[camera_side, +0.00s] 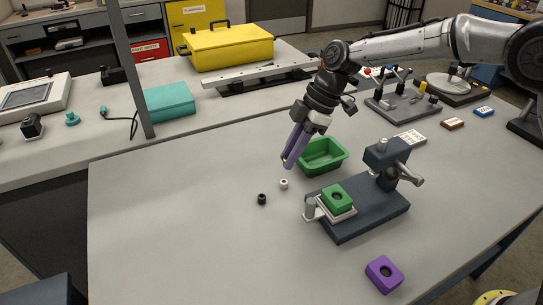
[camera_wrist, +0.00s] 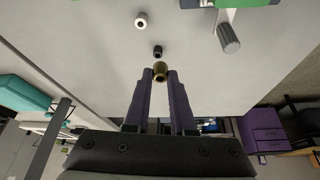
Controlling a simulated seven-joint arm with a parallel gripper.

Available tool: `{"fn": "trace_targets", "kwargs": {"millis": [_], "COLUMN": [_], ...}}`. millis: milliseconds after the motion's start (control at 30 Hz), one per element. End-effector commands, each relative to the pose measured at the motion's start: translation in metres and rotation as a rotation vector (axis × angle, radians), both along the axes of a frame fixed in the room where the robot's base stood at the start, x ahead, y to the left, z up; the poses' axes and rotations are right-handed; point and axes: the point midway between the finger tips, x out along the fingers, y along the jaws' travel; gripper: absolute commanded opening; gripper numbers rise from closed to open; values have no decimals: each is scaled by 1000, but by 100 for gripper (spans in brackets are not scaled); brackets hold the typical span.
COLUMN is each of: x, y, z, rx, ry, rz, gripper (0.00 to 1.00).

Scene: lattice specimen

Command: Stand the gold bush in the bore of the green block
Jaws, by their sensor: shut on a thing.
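The gold bush (camera_wrist: 160,71) shows between my fingertips in the wrist view, with its round open end visible. My gripper (camera_wrist: 160,76) is shut on it. In the side view my gripper (camera_side: 289,163) points down at a tilt, above the table and left of the green tray; the bush is hard to make out there. The green block (camera_side: 337,206) sits in a light holder on the dark fixture, to the right of and below my gripper in the picture. Its bore faces up and looks empty. In the wrist view, only a green edge (camera_wrist: 262,3) shows at the top right.
A white bush (camera_side: 284,184) and a black bush (camera_side: 262,199) stand on the table near my fingertips. A green tray (camera_side: 343,160) is behind the dark fixture (camera_side: 345,232), which carries a raised post (camera_side: 387,155). A purple block (camera_side: 384,274) lies in front. The table's left side is clear.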

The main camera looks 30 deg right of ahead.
Motion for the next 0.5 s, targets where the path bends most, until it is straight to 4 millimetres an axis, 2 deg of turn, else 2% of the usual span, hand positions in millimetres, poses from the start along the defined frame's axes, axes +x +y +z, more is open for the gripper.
{"fn": "trace_targets", "kwargs": {"millis": [100, 367, 500], "x": [-19, -44, -60], "y": [-9, -21, -39], "z": [10, 21, 22], "rx": [1, 0, 0], "ry": [-2, -1, 0], "rz": [-1, 0, -2], "gripper": [0, 0, 0]}}
